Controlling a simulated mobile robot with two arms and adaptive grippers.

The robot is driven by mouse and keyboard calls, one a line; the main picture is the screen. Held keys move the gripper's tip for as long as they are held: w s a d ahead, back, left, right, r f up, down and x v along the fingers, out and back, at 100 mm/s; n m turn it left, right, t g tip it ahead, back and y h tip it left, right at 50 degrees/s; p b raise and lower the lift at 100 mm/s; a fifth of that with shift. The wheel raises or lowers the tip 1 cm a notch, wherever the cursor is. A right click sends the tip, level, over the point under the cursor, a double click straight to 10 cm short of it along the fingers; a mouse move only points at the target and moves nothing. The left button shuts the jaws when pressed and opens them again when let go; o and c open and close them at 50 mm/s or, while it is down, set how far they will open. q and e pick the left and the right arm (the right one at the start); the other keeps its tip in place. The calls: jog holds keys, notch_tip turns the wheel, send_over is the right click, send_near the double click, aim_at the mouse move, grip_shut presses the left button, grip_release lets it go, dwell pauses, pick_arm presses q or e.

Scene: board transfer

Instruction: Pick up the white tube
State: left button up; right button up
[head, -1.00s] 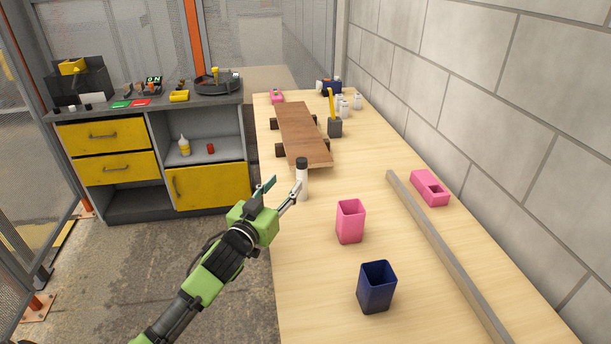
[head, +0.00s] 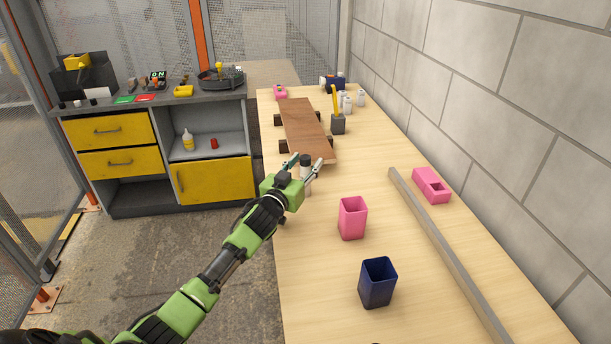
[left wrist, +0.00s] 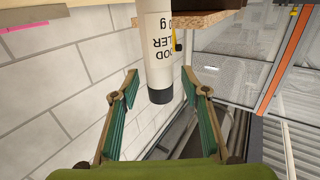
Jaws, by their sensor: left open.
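The white tube (head: 307,187) stands upright on its dark cap or with its dark end up, on the wooden table just in front of the brown board. In the left wrist view the tube (left wrist: 157,45) shows dark lettering and a dark end (left wrist: 160,96); that view looks upside down. My left gripper (head: 304,164) is open, with one finger on each side of the tube in the head view. In the left wrist view the tube lies between the open green-padded fingers (left wrist: 160,105), with gaps on both sides. My right gripper is not in view.
The brown board (head: 305,130) rests on dark blocks behind the tube. A pink cup (head: 352,218) and a dark blue cup (head: 377,283) stand nearer on the table. A grey bar (head: 440,245) and a pink block (head: 431,186) lie to the right.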

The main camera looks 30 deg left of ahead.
aim_at(304, 157)
pick_arm(q)
jog(key=shift+w, duration=0.25)
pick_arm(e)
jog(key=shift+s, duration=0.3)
pick_arm(q)
grip_shut()
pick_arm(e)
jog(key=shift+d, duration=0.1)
pick_arm(q)
jog(key=shift+r, duration=0.55)
notch_tip(304, 157, up, 3)
jog(key=shift+s+a+f, duration=0.1)
jog(key=shift+s+f, duration=0.05)
jog(key=shift+f, duration=0.05)
jog(key=s+a+r+b, duration=0.1)
jog(key=s+a+r, duration=0.1)
jog(key=s+r, duration=0.2)
jog(key=s+a+r+b, duration=0.1)
jog(key=s+a+r, duration=0.1)
jog(key=s+r, duration=0.3)
jog(key=s, duration=0.4)
jog(key=shift+a+r, duration=0.2)
jog(key=shift+a, duration=0.15)
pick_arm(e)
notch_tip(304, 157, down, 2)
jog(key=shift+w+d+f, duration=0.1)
